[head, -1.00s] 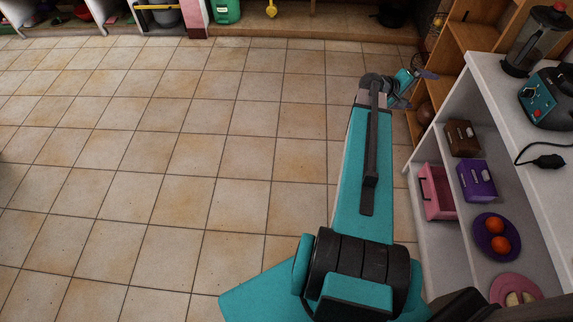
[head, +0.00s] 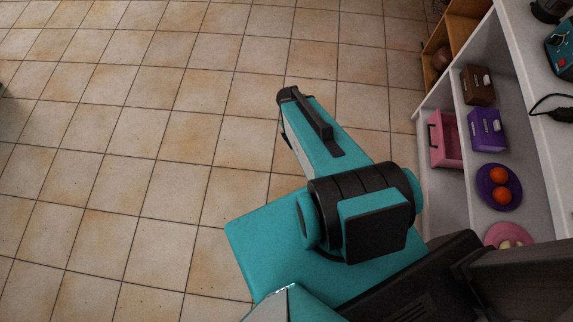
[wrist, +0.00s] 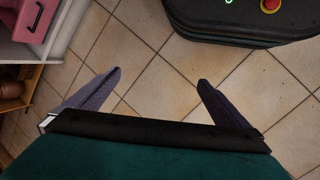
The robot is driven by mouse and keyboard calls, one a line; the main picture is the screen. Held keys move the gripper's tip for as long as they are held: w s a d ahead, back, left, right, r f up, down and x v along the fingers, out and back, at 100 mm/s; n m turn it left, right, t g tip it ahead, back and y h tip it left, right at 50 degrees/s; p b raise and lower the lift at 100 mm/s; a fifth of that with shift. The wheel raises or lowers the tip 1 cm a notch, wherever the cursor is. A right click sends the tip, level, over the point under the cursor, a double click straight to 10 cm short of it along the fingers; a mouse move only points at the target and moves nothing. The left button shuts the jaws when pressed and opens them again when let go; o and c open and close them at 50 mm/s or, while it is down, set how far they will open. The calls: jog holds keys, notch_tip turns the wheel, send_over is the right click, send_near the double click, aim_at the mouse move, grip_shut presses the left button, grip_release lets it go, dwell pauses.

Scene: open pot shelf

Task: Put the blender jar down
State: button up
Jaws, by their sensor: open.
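The blender jar (head: 548,11) stands on the white counter at the top right of the head view. Only its dark lower part shows, as the frame's top edge cuts it off. The teal blender base (head: 562,48) is on the counter just in front of it, partly cut off by the right edge. The jar is apart from the base. My gripper (wrist: 159,77) shows in the wrist view with its two grey fingers wide apart. It is empty, with floor tiles between the fingers, and is away from the jar. The gripper is not visible in the head view.
The white shelf unit (head: 535,110) holds a pink crate (head: 443,142), a brown box (head: 478,85), a purple box (head: 487,130), a purple plate (head: 484,198) with orange fruits and a pink plate (head: 521,233). A black plug (head: 563,114) lies on the counter.

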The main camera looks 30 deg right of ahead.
jog(key=s+a+f+g+y, duration=0.2)
jog(key=s+a+f+y, duration=0.1)
jog(key=s+a, duration=0.8)
jog(key=a+f, duration=0.1)
jog(key=a, duration=0.3)
jog(key=shift+s+a+n, duration=0.15)
jog(key=shift+n, duration=0.15)
